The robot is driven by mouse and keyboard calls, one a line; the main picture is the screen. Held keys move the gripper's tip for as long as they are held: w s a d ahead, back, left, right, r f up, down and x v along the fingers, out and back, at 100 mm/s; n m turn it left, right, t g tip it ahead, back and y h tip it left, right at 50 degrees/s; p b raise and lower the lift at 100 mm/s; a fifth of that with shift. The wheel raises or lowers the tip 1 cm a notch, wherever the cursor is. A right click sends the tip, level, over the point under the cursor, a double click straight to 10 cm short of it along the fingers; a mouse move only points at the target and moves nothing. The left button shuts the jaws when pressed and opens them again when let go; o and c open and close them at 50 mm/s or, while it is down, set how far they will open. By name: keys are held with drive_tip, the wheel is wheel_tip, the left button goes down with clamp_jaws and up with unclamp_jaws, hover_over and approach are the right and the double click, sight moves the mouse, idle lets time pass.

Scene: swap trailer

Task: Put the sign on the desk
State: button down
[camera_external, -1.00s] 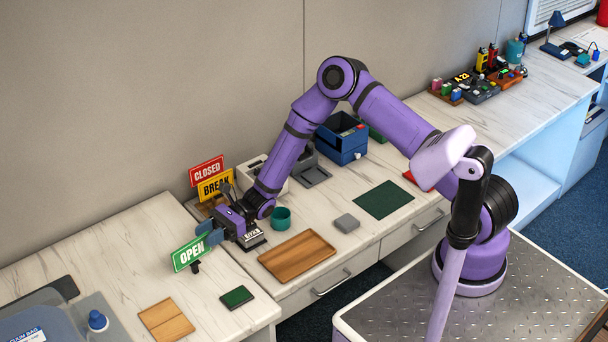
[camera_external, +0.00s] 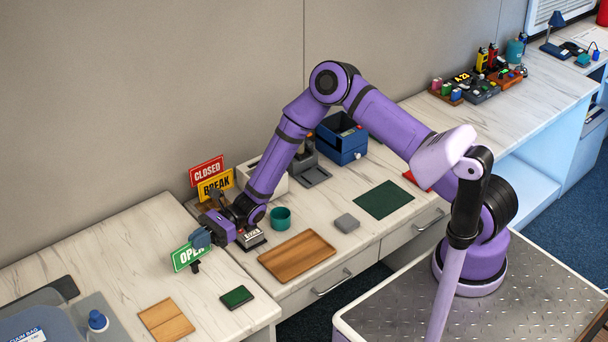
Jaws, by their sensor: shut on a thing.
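The green OPEN sign (camera_external: 184,257) is over the left desk section (camera_external: 120,257), near its right side. My gripper (camera_external: 201,238) is at the upper right of the sign and covers the end of its lettering. It is shut on the sign. A small dark foot shows under the sign; I cannot tell whether it touches the desk. The red CLOSED sign (camera_external: 206,170) and the yellow BREAK sign (camera_external: 215,186) stand behind my gripper near the wall.
A wooden tray (camera_external: 297,254), a teal cup (camera_external: 281,218) and a small grey block (camera_external: 346,223) lie to the right. A wooden board (camera_external: 166,319) and a dark green pad (camera_external: 236,296) lie in front. The desk's left middle is clear.

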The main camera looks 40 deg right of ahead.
drive_tip(key=shift+r, duration=0.15)
drive_tip(key=shift+r, duration=0.25)
wheel_tip(320, 180, up, 3)
drive_tip(key=shift+s+d, duration=0.1)
drive_tip(key=s+d+r, duration=0.1)
drive_tip(key=s+d, duration=0.6)
drive_tip(key=s, duration=0.7)
drive_tip(key=w+d+f+m+t+h, duration=0.1)
drive_tip(key=w+d+m+t+h, duration=0.1)
drive_tip(key=w+d+m+t, duration=0.5)
drive_tip(key=w+d+f+t+h, duration=0.1)
drive_tip(key=w+d+t+h, duration=0.15)
drive_tip(key=w+d, duration=0.65)
drive_tip(key=w+d+m+t+h, duration=0.1)
drive_tip(key=w+d+m+t, duration=0.3)
drive_tip(key=d, duration=0.8)
drive_tip(key=d+f+m+t+h, duration=0.2)
drive_tip(key=d+m+t+h, duration=0.15)
drive_tip(key=d, duration=0.65)
drive_tip(key=s+f+m+t+h, duration=0.2)
drive_tip(key=s+f+m+h, duration=0.1)
drive_tip(key=h, duration=0.6)
drive_tip(key=shift+s+d+f+m+t, duration=0.3)
drive_tip(key=shift+s+m+t, duration=0.1)
drive_tip(key=shift+s+m, duration=0.5)
